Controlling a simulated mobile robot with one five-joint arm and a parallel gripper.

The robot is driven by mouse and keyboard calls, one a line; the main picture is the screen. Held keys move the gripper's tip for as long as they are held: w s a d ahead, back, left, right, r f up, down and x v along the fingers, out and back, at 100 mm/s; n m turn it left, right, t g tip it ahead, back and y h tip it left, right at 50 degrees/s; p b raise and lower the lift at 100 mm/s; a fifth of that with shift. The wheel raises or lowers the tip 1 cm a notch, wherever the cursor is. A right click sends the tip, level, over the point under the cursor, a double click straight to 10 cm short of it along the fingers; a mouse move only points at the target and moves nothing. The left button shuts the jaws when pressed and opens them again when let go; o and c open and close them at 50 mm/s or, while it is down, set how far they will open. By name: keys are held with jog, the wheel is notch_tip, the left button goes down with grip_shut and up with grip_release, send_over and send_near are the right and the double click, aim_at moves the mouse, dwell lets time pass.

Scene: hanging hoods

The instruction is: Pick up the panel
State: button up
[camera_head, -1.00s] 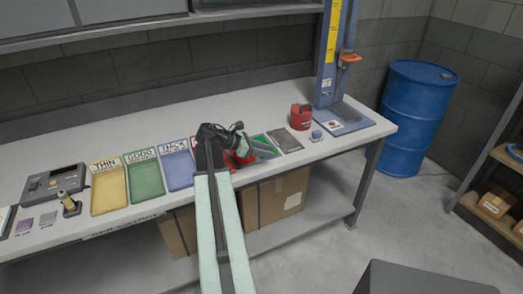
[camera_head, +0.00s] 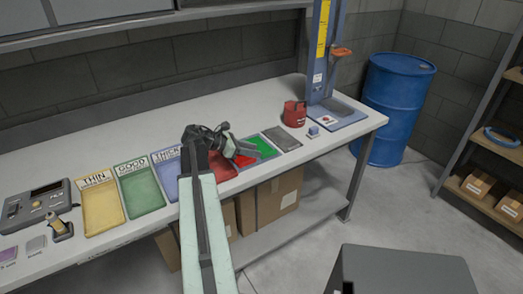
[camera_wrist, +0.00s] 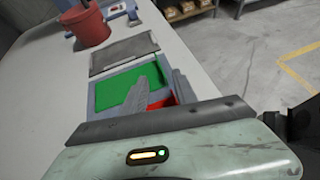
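A bright green flat panel (camera_head: 262,147) lies in a grey frame or tray on the bench. It also shows in the wrist view (camera_wrist: 118,90). A dark grey flat panel (camera_wrist: 123,53) lies just beyond it, also seen in the head view (camera_head: 282,138). Which one the task means by the panel I cannot tell. A red surface (camera_wrist: 161,102) shows between and behind the fingers. Whether the fingers touch anything I cannot tell.
Yellow (camera_head: 102,205), green (camera_head: 140,190) and blue (camera_head: 168,168) trays line the bench to the left. A red container (camera_head: 294,113) and a blue stand (camera_head: 335,115) are at the right. A blue barrel (camera_head: 390,108) stands beyond the bench.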

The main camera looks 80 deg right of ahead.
aim_at(263, 158)
jog(key=b+x, duration=0.2)
jog(key=x, duration=0.3)
jog(key=shift+s+a+f, duration=0.1)
jog(key=shift+s+a, duration=0.05)
grip_shut()
dwell(1.1)
